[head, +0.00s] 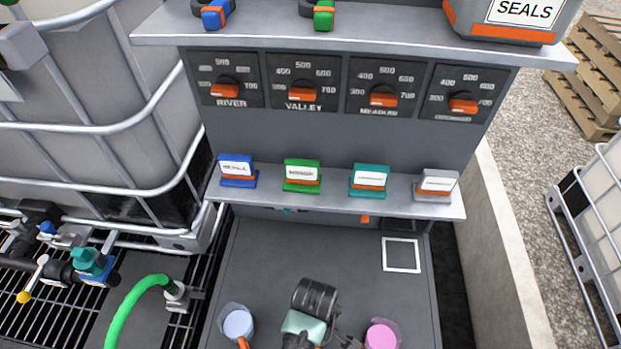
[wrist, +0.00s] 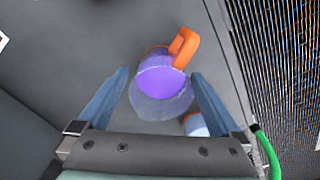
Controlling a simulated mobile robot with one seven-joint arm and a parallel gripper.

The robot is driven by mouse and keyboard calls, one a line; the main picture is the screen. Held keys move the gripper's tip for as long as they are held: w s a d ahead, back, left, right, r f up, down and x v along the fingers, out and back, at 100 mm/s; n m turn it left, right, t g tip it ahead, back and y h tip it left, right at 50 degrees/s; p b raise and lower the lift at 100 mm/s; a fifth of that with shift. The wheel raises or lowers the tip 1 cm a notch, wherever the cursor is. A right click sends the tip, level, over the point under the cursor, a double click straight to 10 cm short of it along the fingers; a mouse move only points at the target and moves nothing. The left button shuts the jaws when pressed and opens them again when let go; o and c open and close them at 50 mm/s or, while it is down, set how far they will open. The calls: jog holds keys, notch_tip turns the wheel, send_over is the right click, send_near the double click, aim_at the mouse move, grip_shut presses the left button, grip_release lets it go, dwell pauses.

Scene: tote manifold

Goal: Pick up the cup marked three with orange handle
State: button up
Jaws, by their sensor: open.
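In the wrist view a clear cup with purple contents (wrist: 160,84) and an orange handle (wrist: 184,46) stands on the grey worktop, in line with the space between the fingers. The handle points away, up and to the right in the picture. No number shows on it. My gripper (wrist: 160,76) is open, with one finger on each side of the cup in the picture; I cannot tell whether it is down around it. In the head view my own arm hides this cup.
A cup with pale blue contents (head: 238,323) and an orange handle stands left of my arm, and it shows close by the right finger in the wrist view (wrist: 196,126). A pink cup (head: 382,334) stands to the right. A white square outline (head: 401,240) lies bare behind. A shelf (head: 330,193) with several label blocks overhangs the back.

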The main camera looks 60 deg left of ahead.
jog(key=shift+s+a+f+p, duration=0.1)
jog(key=shift+f+p, duration=0.25)
jog(key=shift+f, duration=2)
jog(key=c, duration=1.4)
